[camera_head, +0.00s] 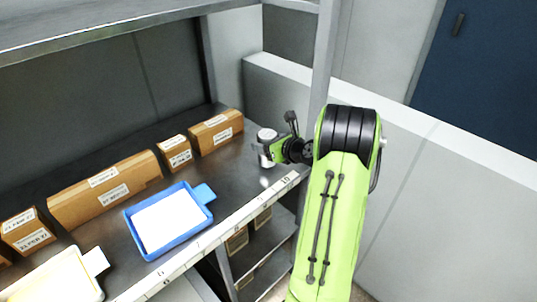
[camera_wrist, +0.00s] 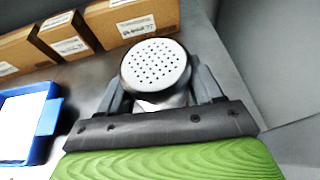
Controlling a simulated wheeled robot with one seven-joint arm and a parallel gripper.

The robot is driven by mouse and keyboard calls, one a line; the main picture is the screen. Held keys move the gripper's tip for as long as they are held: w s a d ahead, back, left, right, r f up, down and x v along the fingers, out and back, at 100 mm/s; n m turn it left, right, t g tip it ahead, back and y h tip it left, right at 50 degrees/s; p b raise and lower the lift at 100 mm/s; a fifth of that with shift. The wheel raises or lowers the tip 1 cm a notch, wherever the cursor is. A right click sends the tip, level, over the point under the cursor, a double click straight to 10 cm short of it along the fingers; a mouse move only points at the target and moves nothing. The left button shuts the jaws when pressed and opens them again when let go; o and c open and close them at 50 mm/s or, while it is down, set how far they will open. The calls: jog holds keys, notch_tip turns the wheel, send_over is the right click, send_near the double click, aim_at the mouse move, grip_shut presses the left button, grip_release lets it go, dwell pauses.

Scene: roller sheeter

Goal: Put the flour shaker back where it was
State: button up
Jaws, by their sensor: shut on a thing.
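The flour shaker (camera_head: 268,148) is a small pale cylinder at the right end of the dark metal shelf (camera_head: 235,180). In the wrist view the shaker (camera_wrist: 156,66) shows its round, perforated grey top. My gripper (camera_head: 264,149) is shut on the shaker, with one finger on each side of it; it also shows in the wrist view (camera_wrist: 160,88). The shaker looks upright. It is at or very near the shelf surface; I cannot tell whether its base touches, as the gripper hides part of it.
A blue tray (camera_head: 207,195) with a white sheet lies left of the shaker, and a cream tray (camera_head: 95,262) lies farther left. Labelled cardboard boxes (camera_head: 215,131) line the back. A metal post (camera_head: 322,75) stands close to my arm on the right.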

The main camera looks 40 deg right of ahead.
notch_tip(320, 180, down, 2)
jog(key=shift+f, duration=0.1)
jog(key=shift+f, duration=0.1)
jog(key=o, duration=1.2)
